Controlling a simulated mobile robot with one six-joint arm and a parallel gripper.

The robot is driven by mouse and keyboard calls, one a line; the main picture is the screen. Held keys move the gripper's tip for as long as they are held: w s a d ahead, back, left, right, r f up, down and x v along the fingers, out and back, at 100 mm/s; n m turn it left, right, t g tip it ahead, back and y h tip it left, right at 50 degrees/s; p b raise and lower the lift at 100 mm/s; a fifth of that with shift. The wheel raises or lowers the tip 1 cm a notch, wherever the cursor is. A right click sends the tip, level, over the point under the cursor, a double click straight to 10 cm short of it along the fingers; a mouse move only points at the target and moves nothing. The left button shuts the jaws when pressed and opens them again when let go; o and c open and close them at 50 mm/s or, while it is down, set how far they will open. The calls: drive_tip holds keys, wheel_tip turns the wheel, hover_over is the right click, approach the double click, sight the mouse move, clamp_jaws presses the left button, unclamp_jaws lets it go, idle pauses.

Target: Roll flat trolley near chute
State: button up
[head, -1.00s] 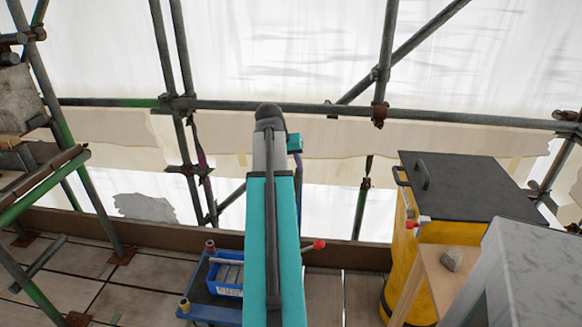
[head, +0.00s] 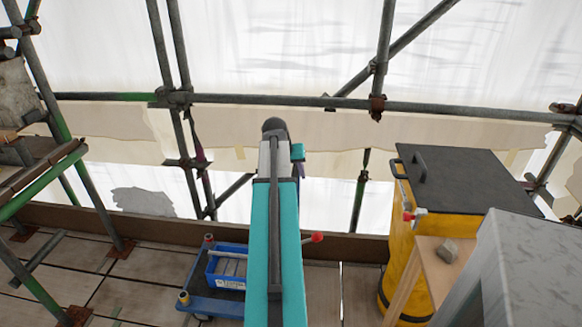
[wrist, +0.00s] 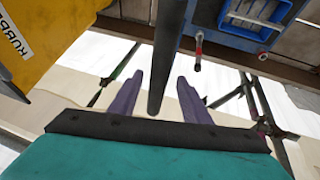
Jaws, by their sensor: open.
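The flat trolley (head: 203,303) is low and blue, standing on the boards left of my arm, with a blue crate on it. Its right side is hidden behind my arm. Part of the trolley also shows at the top right of the wrist view (wrist: 203,20). A yellow container with a black lid (head: 462,182), possibly the chute, stands to the right. My gripper (wrist: 160,92) has two purple fingers, apart. A dark bar (wrist: 168,50) shows between them in the wrist view; whether it is within reach or part of the trolley I cannot tell. The head view mostly hides the gripper behind my arm.
The blue crate (head: 227,267) holds grey pieces. A red-tipped lever (head: 313,238) sticks out right of my arm. A wooden stand (head: 442,262) with a stone and a grey block (head: 530,270) are front right. Scaffold poles (head: 320,101) stand behind. Boards at left are partly clear.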

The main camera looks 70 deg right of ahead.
drive_tip(key=shift+x, duration=2.8)
clamp_jaws()
drive_tip(key=shift+s, duration=0.1)
drive_tip(key=s+d+p, duration=0.1)
drive_tip(key=s+d, duration=0.1)
drive_tip(key=s, duration=0.6)
drive_tip(key=s+d+p, duration=0.1)
drive_tip(key=s+d, duration=0.2)
drive_tip(key=s, duration=0.5)
drive_tip(key=shift+s, duration=0.4)
drive_tip(key=shift+d, duration=0.1)
